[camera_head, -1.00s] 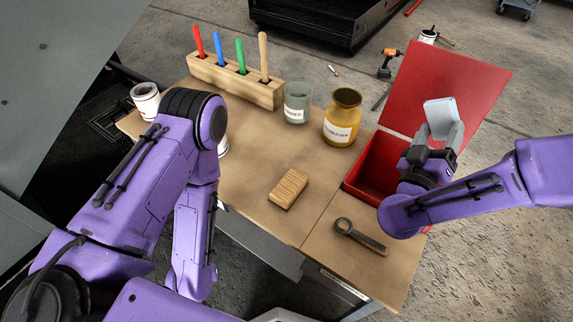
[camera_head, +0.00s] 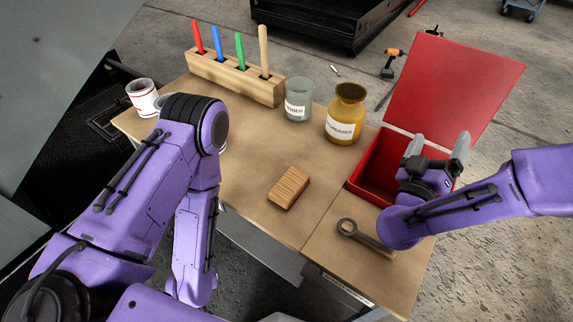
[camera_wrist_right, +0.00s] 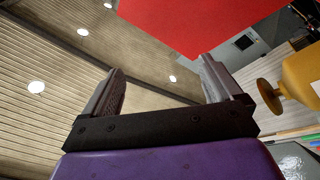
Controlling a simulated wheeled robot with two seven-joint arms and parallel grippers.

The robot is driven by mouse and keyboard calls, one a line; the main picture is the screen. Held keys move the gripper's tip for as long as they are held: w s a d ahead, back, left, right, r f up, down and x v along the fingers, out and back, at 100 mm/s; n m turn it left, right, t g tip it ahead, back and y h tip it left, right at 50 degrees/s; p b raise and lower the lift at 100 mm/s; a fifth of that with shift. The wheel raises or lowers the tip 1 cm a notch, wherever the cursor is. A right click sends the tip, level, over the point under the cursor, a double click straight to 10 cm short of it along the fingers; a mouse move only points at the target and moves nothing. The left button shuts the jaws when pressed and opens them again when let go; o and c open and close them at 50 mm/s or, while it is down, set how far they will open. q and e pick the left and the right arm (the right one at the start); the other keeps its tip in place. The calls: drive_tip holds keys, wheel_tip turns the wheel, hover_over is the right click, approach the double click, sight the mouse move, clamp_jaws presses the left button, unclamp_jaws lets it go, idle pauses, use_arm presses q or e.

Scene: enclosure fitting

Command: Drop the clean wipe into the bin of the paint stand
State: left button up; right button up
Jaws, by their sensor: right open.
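The red bin (camera_head: 367,185) sits open at the right end of the wooden stand, its red lid (camera_head: 455,88) raised behind it. My right gripper (camera_head: 438,148) is over the bin, fingers pointing up and apart, with nothing between them. The right wrist view also shows this gripper (camera_wrist_right: 160,75) open and empty. The pale wipe does not show in any view now. My right gripper and wrist hide much of the bin's inside, so I cannot tell whether the wipe lies there. My left arm crosses the left of the head view; its gripper is out of sight.
A ring-ended tool (camera_head: 365,238) lies in front of the bin and a wooden brush or block (camera_head: 289,188) left of it. An amber jar (camera_head: 346,115), a glass jar (camera_head: 299,100) and a wooden rack (camera_head: 235,80) of coloured handles stand behind. A white cup (camera_head: 142,98) stands at left.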

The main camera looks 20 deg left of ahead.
drive_tip(key=b+v, duration=0.1)
drive_tip(key=v, duration=0.8)
drive_tip(key=shift+s, duration=0.35)
drive_tip(key=shift+a+f, duration=0.1)
